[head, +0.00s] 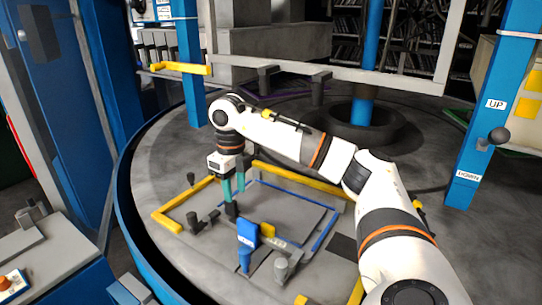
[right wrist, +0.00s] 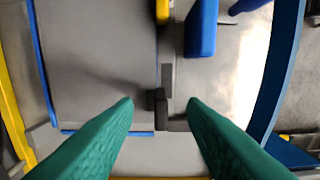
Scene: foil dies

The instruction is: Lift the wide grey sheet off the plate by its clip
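The wide grey sheet (head: 285,207) lies flat on the grey plate (head: 180,218), inside blue strips and yellow rails. It also shows in the right wrist view (right wrist: 95,60). A small black clip (right wrist: 156,100) sits at the sheet's edge; it also shows in the head view (head: 232,211). My right gripper (head: 234,190) points down over this clip. In the right wrist view its green fingers (right wrist: 161,104) are apart, with the clip between the fingertips in the picture. I cannot tell whether they touch it. My left gripper is not in view.
A blue upright block (head: 247,234) with a yellow piece (head: 267,230) stands near the clip, beside a grey knob (head: 281,267). Another black fitting (head: 195,222) stands to the left. Yellow rails (head: 167,221) border the plate. Blue posts (head: 488,110) rise around the round table.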

